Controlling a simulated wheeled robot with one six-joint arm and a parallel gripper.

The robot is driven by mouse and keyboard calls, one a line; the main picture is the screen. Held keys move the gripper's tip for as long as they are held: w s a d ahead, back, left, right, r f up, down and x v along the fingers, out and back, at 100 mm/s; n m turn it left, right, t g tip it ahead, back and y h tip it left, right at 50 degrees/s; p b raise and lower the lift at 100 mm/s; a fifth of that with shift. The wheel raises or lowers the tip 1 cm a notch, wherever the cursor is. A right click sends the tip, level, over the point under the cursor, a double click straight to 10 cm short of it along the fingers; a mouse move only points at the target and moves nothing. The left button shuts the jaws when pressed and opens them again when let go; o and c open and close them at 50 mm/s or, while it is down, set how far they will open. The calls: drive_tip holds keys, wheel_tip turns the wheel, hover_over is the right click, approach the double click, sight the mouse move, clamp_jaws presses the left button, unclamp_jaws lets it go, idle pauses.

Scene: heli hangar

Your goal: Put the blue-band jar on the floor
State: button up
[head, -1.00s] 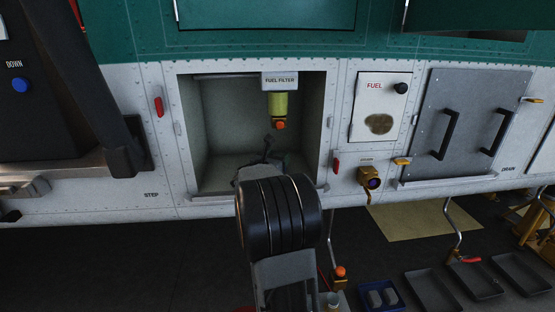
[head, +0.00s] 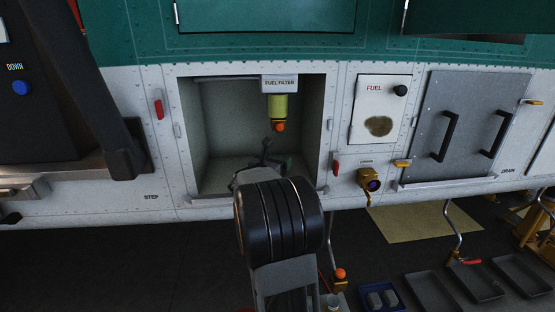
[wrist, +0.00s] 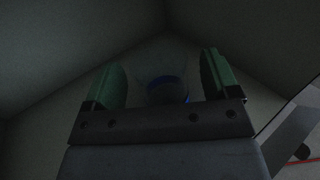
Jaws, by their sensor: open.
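The blue-band jar (wrist: 166,88) shows dimly in the wrist view as a clear, round shape with a blue band. It stands between and just beyond the two green fingers of my gripper (wrist: 162,72). The fingers are spread apart, and I cannot tell if either touches the jar. In the head view my gripper (head: 268,160) is low inside the fuel filter recess (head: 232,115). My own arm hides the jar there. The dark floor (head: 130,265) lies below the panel wall.
The fuel filter (head: 278,105) with its orange tip hangs above my gripper. The recess walls and lower lip are close around it. On the floor at right are a blue tray (head: 383,297), grey trays (head: 435,290) and a tan mat (head: 410,222). The floor at left is clear.

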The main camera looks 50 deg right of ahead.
drive_tip(key=p+v, duration=0.1)
drive_tip(key=v, duration=1)
